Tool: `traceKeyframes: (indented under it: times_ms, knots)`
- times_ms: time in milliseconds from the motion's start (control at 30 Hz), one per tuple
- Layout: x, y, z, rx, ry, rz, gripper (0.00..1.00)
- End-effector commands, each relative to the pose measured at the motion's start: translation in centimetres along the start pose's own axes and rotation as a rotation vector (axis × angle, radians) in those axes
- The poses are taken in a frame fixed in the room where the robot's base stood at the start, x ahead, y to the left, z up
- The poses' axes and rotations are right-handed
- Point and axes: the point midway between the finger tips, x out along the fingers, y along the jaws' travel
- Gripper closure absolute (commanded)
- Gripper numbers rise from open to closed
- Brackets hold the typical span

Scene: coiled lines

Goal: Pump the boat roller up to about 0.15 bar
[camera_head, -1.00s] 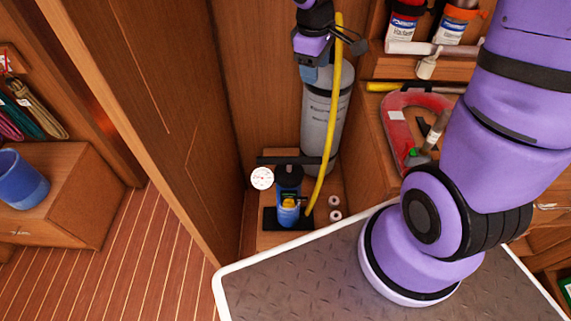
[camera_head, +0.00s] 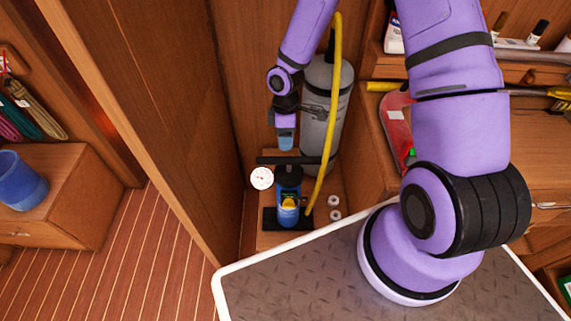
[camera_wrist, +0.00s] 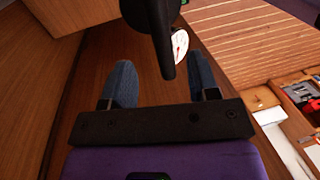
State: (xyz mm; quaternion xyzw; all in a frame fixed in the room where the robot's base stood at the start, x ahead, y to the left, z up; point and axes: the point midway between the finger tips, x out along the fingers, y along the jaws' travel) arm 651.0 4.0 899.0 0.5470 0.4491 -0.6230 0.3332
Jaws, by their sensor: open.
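The blue hand pump (camera_head: 288,210) stands upright on a black foot plate on the low wooden ledge. Its black T-handle (camera_head: 292,160) is low, close above the pump body. The white round gauge (camera_head: 262,178) sits at the pump's left; it also shows in the wrist view (camera_wrist: 181,45), too small to read. The grey boat roller (camera_head: 318,112) stands upright behind, with a yellow hose (camera_head: 328,140) running down beside the pump. My gripper (camera_head: 285,147) is open, pointing down just above the handle. In the wrist view a black bar (camera_wrist: 164,45) lies between its two blue fingers (camera_wrist: 163,78), touching neither visibly.
A wooden partition (camera_head: 150,110) rises close on the left. A wooden cabinet with shelves (camera_head: 470,140) stands on the right, holding a red item (camera_head: 397,125). Two small white rings (camera_head: 335,208) lie right of the pump.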

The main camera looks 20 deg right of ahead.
Motion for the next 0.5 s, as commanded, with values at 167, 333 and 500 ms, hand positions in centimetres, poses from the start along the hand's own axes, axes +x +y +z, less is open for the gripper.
traceKeyframes:
  times_ms: [167, 333, 500]
  knots:
    - [2.0, -0.1, 0.0, -0.002, -0.003, -0.003, 0.45]
    - [5.1, -0.2, 0.0, -0.003, -0.004, -0.004, 0.45]
    - [7.9, -0.1, 0.0, -0.001, -0.004, -0.003, 0.45]
